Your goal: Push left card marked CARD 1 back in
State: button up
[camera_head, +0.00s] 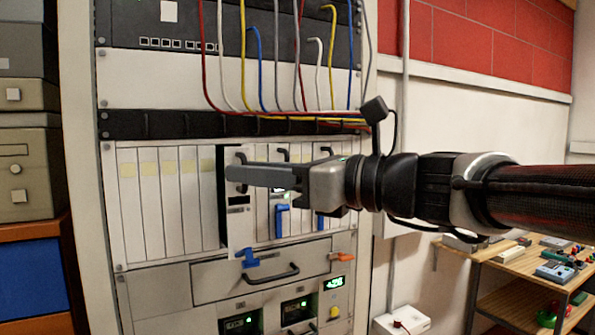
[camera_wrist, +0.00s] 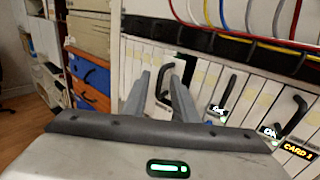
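My gripper (camera_head: 236,174) reaches in from the right, with its fingers at the black handle of the leftmost handled card (camera_head: 239,215). This card stands out from the rack front, with a dark gap on its left. In the wrist view the fingers (camera_wrist: 160,95) are apart, and a dark handle shows between or just behind them; I cannot tell whether they touch it. A yellow CARD 1 label (camera_wrist: 298,150) shows at the lower right of the wrist view. The label on the protruding card is too small to read in the head view.
Other handled cards with blue latches (camera_head: 281,220) stand just right. Blank panels (camera_head: 170,200) fill the left. Coloured cables (camera_head: 262,70) hang above, and a drawer handle (camera_head: 273,273) sits below. A wooden bench (camera_head: 510,270) with small parts stands at the right.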

grip_shut()
dwell(1.4)
